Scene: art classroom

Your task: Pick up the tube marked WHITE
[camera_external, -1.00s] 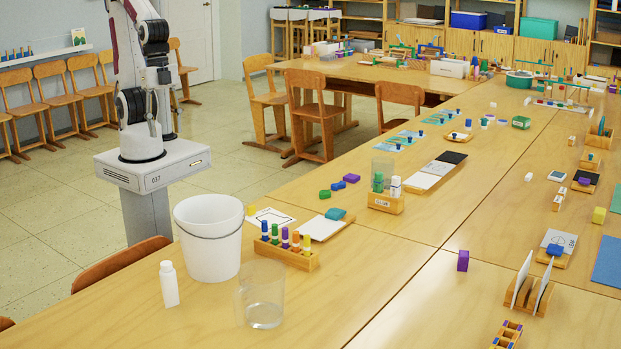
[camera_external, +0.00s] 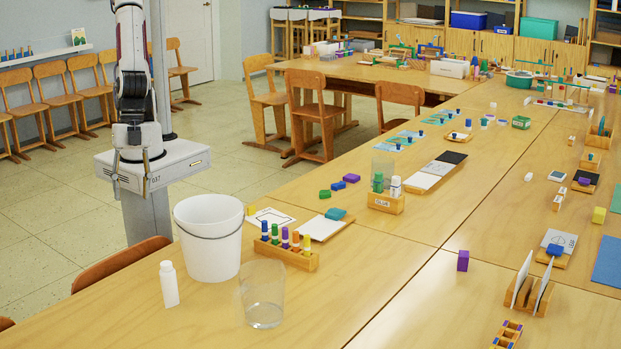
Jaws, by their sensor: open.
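No marking reading WHITE is legible. A white tube (camera_external: 395,187) stands upright beside a green tube (camera_external: 378,184) in a small wooden holder (camera_external: 398,207) on the table; the print on the holder's front label is too small to read surely. A white bottle (camera_external: 169,285) stands upright at the table's near left. A wooden rack (camera_external: 313,263) holds several tubes with coloured bands and caps. My gripper (camera_external: 131,193) hangs pointing down in front of my base, left of the table and well away from all tubes. Its two fingers are apart with nothing between them.
A clear container (camera_external: 382,166) is behind the holder. A chair (camera_external: 120,263) is at the table's left edge. Table in front of the holder is clear.

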